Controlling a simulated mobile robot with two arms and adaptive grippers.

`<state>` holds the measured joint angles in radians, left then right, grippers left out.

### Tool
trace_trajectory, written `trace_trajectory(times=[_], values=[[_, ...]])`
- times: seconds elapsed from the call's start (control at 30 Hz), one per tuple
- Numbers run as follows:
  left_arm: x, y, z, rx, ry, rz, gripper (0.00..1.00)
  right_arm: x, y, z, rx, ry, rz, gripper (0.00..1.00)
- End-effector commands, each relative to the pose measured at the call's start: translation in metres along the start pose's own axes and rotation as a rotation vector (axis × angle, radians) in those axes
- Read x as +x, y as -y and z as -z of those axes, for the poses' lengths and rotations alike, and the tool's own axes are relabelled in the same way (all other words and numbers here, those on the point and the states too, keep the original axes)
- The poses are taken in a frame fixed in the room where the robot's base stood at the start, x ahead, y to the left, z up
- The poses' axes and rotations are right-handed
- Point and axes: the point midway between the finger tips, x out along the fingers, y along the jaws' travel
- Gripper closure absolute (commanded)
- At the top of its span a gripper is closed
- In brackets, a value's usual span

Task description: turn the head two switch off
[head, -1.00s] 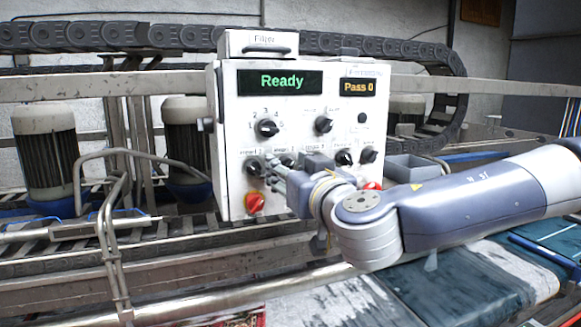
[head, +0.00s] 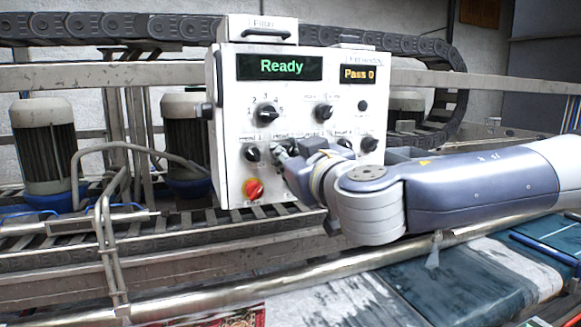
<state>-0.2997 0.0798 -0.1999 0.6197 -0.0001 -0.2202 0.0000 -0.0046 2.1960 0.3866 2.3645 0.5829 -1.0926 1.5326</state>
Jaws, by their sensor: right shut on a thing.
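The white control box (head: 236,120) stands behind the rails, with a row of black head switches below its two larger dials. The first head switch (head: 252,153) is in plain view at the left of the row. My right gripper (head: 284,155) reaches in from the right and is at the second switch, under the second label. It is shut on that head two switch, which is mostly hidden by the fingers, so its pointer direction cannot be read. My left gripper is not in view.
A red emergency knob (head: 253,189) sits low on the box, left of my right gripper. More switches (head: 368,144) lie to the right, partly behind my arm. The displays (head: 280,67) read "Ready" and "Pass 0". Metal rails (head: 200,255) run in front.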

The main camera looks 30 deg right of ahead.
Motion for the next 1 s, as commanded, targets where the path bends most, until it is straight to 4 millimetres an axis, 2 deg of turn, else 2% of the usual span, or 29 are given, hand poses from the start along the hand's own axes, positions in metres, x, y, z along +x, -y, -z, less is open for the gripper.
trace_trajectory(times=[0.03,0.1,0.4,1.0], values=[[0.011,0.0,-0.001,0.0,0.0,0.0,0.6,0.0,0.001,-0.004,-0.043,-0.002,-0.002,1.0],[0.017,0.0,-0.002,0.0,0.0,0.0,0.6,0.0,0.001,-0.004,-0.109,-0.001,-0.002,1.0],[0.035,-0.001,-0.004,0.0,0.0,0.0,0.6,0.0,0.0,-0.003,-0.396,0.0,-0.002,1.0],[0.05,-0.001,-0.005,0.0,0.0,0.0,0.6,0.0,-0.001,-0.001,-0.93,0.003,-0.001,1.0]])
